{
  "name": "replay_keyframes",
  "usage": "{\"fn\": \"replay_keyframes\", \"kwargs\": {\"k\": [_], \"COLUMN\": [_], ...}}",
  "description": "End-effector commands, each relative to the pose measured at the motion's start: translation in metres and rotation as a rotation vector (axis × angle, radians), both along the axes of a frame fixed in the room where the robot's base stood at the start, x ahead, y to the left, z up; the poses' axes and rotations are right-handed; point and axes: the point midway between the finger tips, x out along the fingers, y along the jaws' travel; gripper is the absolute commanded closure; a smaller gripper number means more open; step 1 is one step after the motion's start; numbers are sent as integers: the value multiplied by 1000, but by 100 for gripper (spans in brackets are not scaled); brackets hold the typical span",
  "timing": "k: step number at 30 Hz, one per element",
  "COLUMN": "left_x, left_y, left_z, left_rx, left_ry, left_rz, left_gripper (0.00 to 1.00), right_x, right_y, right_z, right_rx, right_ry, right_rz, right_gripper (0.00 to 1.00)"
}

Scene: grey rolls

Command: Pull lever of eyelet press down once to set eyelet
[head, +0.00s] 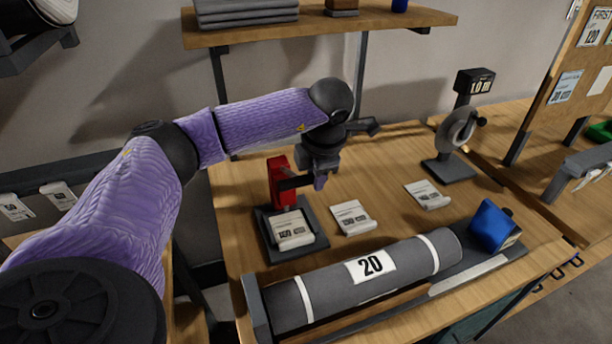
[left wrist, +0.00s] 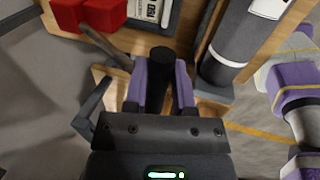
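The eyelet press has a red body (head: 281,178) on a dark base plate (head: 268,243), left of the table's middle. Its dark lever (head: 293,183) reaches right, about level, toward my left gripper (head: 319,181). In the left wrist view the lever's black handle (left wrist: 160,66) lies between the two purple fingers of my left gripper (left wrist: 161,88), which look closed on it. A printed card (head: 290,230) lies on the press base. Red press parts (left wrist: 103,14) show at the wrist view's top left.
A grey roll marked 20 (head: 330,285) lies in a holder along the table front. Two more cards (head: 352,217) (head: 427,195) lie right of the press. A blue block (head: 492,226) and a tape stand (head: 448,168) are farther right. A shelf (head: 330,25) hangs behind.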

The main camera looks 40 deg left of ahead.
Motion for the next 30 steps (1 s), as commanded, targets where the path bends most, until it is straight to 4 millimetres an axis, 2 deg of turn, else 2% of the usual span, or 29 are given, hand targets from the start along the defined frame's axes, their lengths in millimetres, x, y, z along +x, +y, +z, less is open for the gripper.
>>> {"fn": "replay_keyframes", "kwargs": {"k": [7, 16, 30], "left_x": [0, -3, -4], "left_y": [-1, -6, -8], "left_z": [-2, -15, -20], "left_rx": [0, 1, -1], "left_ry": [0, 1, 1], "left_rz": [0, -1, -1], "left_gripper": [91, 91, 91], "right_x": [0, -1, -2], "right_y": [0, -1, -1], "right_z": [-1, -7, -10], "right_rx": [-1, -2, -1], "right_ry": [0, 3, 5], "right_rz": [-1, -3, -3], "right_gripper": [41, 41, 41]}}
